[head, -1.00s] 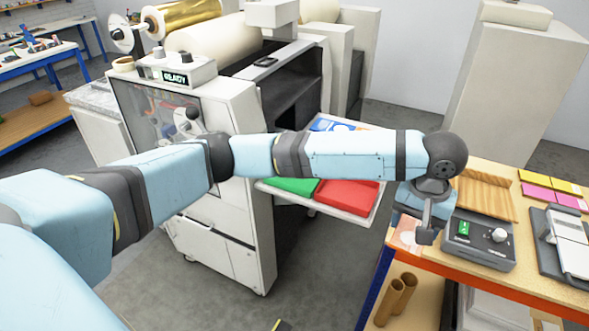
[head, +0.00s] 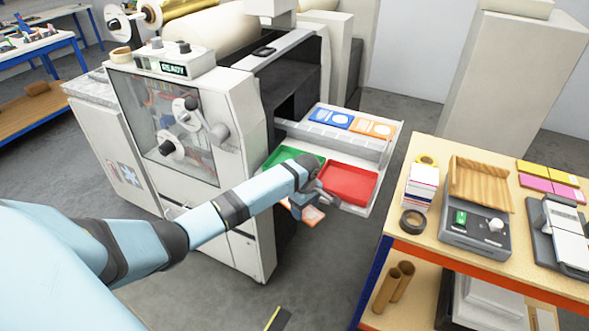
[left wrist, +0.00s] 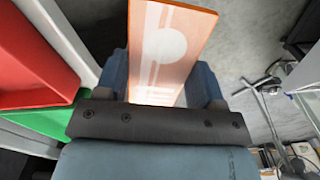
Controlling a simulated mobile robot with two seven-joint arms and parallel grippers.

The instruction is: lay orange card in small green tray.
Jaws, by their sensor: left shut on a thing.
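The orange card (left wrist: 170,50) with a pale circle and stripes is held in my left gripper (left wrist: 165,85) in the left wrist view. In the head view the card (head: 312,215) hangs just in front of the outfeed shelf, below my left gripper (head: 300,205). The small green tray (head: 283,157) lies on the shelf left of a red tray, partly covered by my left wrist. In the left wrist view the green tray (left wrist: 45,122) shows at the lower left, apart from the card. My right gripper is not in view.
The red tray (head: 347,183) sits beside the green one. Blue and orange cards (head: 350,122) lie in a rear strip of the shelf (head: 362,209). A workbench (head: 430,236) with a card stack, tape rolls and devices stands to the right. Bare floor lies between.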

